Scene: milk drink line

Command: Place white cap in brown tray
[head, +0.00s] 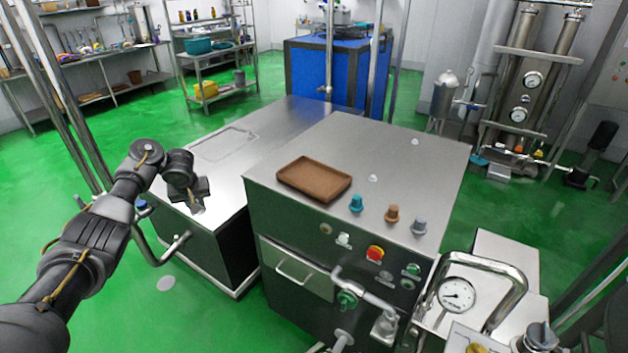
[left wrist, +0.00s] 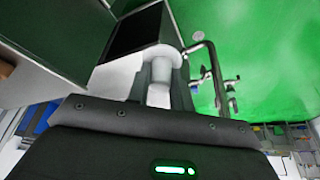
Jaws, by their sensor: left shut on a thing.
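The brown tray (head: 314,178) lies on the left part of the steel cabinet top and looks empty. Another small white cap-like piece (head: 373,178) stands on the cabinet top right of the tray, and one more (head: 415,141) stands farther back. My right gripper is not in view.
A teal piece (head: 356,203), a brown piece (head: 392,213) and a grey-blue piece (head: 419,226) stand along the cabinet's front edge. A lower steel box (head: 225,150) adjoins the cabinet on the left. A bent pipe with a gauge (head: 457,294) rises at the front right.

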